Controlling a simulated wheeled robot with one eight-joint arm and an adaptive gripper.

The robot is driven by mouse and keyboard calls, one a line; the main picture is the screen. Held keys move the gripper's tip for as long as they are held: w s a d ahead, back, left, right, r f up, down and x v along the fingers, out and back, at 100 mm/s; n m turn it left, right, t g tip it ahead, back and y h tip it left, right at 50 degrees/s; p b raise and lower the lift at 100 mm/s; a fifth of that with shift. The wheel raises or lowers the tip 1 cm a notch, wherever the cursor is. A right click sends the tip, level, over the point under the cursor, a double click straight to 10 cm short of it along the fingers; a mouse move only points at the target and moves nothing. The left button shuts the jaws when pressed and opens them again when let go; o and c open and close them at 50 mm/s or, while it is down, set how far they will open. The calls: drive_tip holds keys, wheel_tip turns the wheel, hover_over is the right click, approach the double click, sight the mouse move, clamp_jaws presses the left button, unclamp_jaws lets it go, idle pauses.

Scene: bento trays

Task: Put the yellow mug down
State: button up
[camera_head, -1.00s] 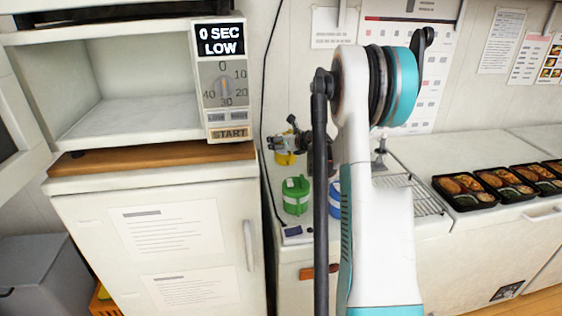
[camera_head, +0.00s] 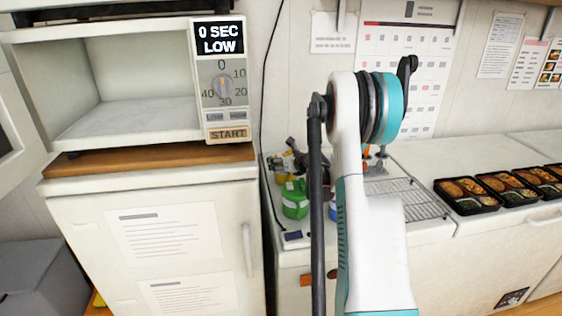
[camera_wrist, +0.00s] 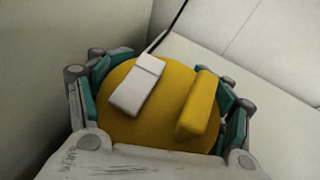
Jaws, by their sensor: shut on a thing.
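The yellow mug (camera_wrist: 135,125) fills the middle of the wrist view, with a thick yellow handle (camera_wrist: 198,105) and a white rectangular patch on it. My gripper (camera_wrist: 160,112) is shut on it, with teal-padded fingers at its left and right sides. In the head view the mug (camera_head: 284,163) shows only in part beside my gripper (camera_head: 294,158), at the back left of the white counter (camera_head: 285,262). I cannot tell whether its base touches the counter.
A green mug (camera_head: 294,202) stands just in front of the yellow one. A blue mug (camera_head: 333,213) is mostly hidden behind my arm. A microwave (camera_head: 222,85) stands to the left. A wire rack (camera_head: 412,198) and food trays (camera_head: 466,195) are to the right.

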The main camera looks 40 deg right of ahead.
drive_tip(key=o, duration=1.6)
drive_tip(key=shift+o, duration=0.2)
drive_tip(key=shift+r, duration=0.15)
drive_tip(key=p+v, duration=0.3)
drive_tip(key=v, duration=0.9)
